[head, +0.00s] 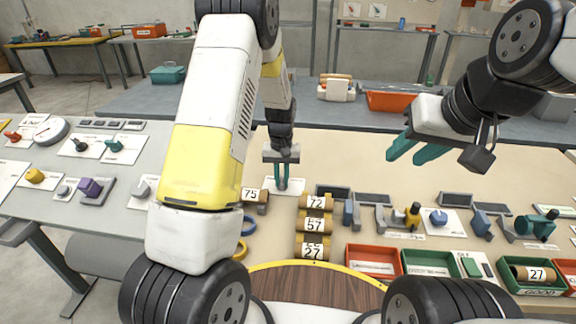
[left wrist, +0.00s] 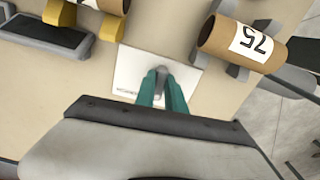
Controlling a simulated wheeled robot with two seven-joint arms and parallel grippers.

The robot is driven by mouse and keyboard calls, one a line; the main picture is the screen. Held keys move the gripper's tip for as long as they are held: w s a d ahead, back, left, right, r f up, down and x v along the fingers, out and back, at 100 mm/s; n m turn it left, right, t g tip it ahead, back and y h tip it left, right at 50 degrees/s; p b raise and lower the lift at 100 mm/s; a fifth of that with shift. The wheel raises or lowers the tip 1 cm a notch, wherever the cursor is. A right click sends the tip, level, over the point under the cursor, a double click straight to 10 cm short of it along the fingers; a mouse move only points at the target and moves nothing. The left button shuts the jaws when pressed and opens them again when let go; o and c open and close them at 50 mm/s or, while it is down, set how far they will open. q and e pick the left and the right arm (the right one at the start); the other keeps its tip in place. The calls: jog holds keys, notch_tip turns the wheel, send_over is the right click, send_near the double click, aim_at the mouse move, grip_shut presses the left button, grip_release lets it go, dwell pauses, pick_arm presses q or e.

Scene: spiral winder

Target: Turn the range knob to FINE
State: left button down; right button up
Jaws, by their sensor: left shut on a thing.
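A small grey knob (left wrist: 162,70) stands on a white plate (left wrist: 129,68), which also shows in the head view (head: 270,185). The plate's small printed label is too small to read surely. My left gripper (head: 282,184) points down over this plate, its teal fingers shut on the knob. In the left wrist view the fingertips (left wrist: 163,88) lie on either side of the knob, hiding part of it. The knob's pointing direction cannot be told. My right gripper (head: 412,150) is raised above the bench to the right, open and empty.
A cardboard tube marked 75 (left wrist: 249,45) rests on a holder close beside the plate. Red (head: 373,276) and green (head: 429,272) trays stand at the front right. The bench behind the plate is clear.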

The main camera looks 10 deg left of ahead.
aim_at(283, 180)
pick_arm(q)
jog(key=n, duration=0.3)
jog(key=shift+d+n, duration=0.1)
jog(key=shift+n, duration=0.2)
jog(key=n, duration=0.4)
jog(key=shift+w+d, duration=0.1)
jog(key=shift+n, duration=0.3)
jog(key=c, duration=1.4)
grip_release()
jog(key=shift+r, duration=0.15)
notch_tip(283, 180, up, 7)
jog(key=shift+r, duration=0.25)
